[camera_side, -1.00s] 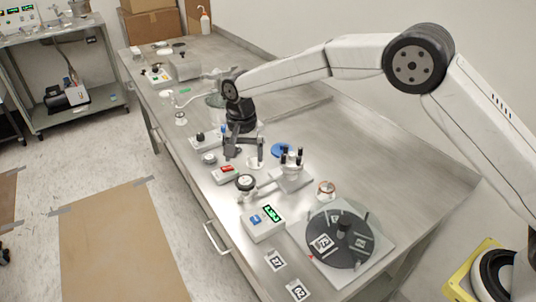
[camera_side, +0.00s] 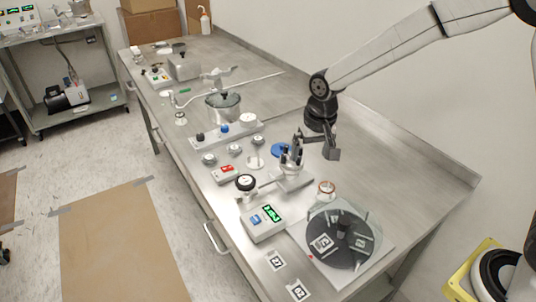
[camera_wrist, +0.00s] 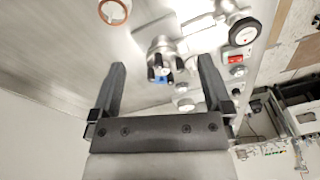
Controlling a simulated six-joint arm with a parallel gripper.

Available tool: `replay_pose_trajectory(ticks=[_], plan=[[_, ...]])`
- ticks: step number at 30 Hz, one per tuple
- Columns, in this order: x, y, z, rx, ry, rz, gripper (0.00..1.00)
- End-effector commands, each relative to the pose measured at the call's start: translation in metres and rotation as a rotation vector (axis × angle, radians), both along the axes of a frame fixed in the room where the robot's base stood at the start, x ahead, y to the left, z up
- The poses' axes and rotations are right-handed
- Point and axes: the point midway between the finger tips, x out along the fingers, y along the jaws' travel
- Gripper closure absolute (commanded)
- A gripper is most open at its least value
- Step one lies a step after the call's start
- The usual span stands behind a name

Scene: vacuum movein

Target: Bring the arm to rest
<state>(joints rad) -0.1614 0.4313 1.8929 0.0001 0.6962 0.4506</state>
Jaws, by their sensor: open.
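My gripper (camera_side: 322,145) hangs above the bench's right rear part, behind and to the right of the grey clamp fixture (camera_side: 291,160) in the side view. In the wrist view my gripper (camera_wrist: 163,85) shows two dark fingers spread wide apart with nothing between them. The clamp fixture (camera_wrist: 160,55) shows beyond the fingertips, with dark knobs and a blue part beside it. No contact between my gripper and anything is visible.
The bench's right rear is clear. A wall stands behind.

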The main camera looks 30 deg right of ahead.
Motion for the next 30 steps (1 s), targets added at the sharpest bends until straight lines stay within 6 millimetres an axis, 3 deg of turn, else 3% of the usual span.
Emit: replay_pose_trajectory(ticks=[9,18,24,30], plan=[[-0.070,-0.041,0.000,-0.023,-0.054,0.126,0.00],[-0.137,-0.066,-0.008,-0.055,-0.099,0.238,0.00],[-0.159,-0.072,-0.012,-0.068,-0.113,0.277,0.00],[-0.163,-0.073,-0.013,-0.070,-0.115,0.284,0.00]])
